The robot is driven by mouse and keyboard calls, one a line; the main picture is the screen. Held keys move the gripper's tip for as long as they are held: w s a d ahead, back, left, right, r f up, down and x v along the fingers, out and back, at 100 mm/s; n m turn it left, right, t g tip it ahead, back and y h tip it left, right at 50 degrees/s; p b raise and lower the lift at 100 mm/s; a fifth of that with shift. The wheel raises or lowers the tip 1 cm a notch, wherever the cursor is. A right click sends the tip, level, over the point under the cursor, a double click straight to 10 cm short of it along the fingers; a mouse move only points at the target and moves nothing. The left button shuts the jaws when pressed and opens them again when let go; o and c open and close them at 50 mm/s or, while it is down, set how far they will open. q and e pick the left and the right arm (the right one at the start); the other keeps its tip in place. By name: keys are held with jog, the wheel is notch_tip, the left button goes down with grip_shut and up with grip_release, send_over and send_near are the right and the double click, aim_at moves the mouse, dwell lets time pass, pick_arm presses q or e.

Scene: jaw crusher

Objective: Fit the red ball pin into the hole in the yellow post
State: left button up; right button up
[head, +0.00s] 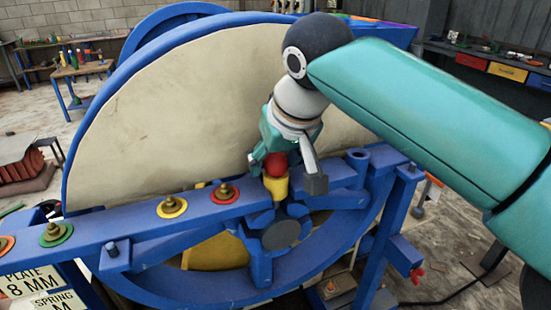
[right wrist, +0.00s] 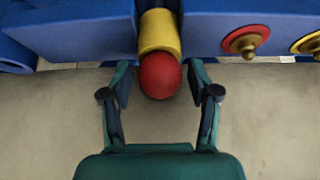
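The red ball pin (head: 277,163) shows as a red ball right at the upper end of the yellow post (head: 276,188). In the right wrist view the ball (right wrist: 159,77) touches or nearly touches the end of the post (right wrist: 159,33). The pin's shank and the post's hole are hidden, so I cannot see how deep it sits. My right gripper (head: 286,172) is over the post from above. Its two fingers stand on either side of the ball, with a small gap on each side in the wrist view. My left gripper is out of view.
The blue crusher frame (head: 140,232) carries red (head: 224,194), yellow (head: 172,207) and green (head: 56,234) rings with brass knobs, left of the post. The large pale wheel (head: 190,110) stands close behind the gripper. A blue cylinder (head: 358,161) rises to the right.

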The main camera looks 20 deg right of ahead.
dwell(0.3)
jog(key=v, duration=1.2)
jog(key=shift+f, duration=0.1)
dwell(0.4)
